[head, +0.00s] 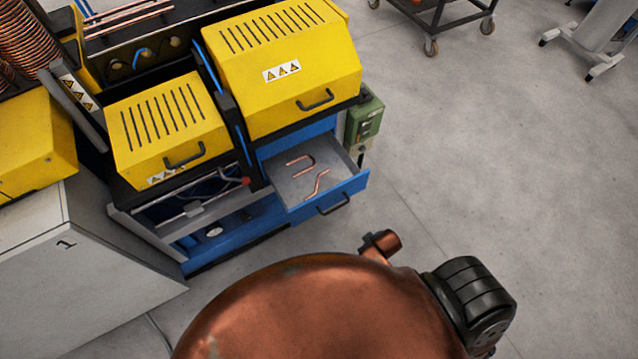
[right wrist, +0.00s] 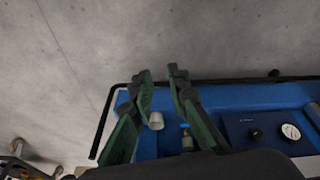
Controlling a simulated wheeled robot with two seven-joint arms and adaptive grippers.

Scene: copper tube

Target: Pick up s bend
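The s bend (head: 316,186) is a thin copper tube with two opposite bends. It lies flat in the open blue-fronted drawer (head: 352,187) in the head view, towards the drawer's front. A U-shaped copper tube (head: 300,162) lies behind it in the same drawer, apart from it. In the right wrist view my right gripper (right wrist: 160,76) has its two green-padded fingers apart, with nothing between the tips. Neither gripper shows in the head view, and the s bend is not seen in the right wrist view.
Yellow machine covers (head: 280,70) stand above and behind the drawer, with a green switch box (head: 364,118) at its right. A white cabinet (head: 85,255) is at left. A blue panel with a gauge (right wrist: 291,131) lies below the right gripper's fingers.

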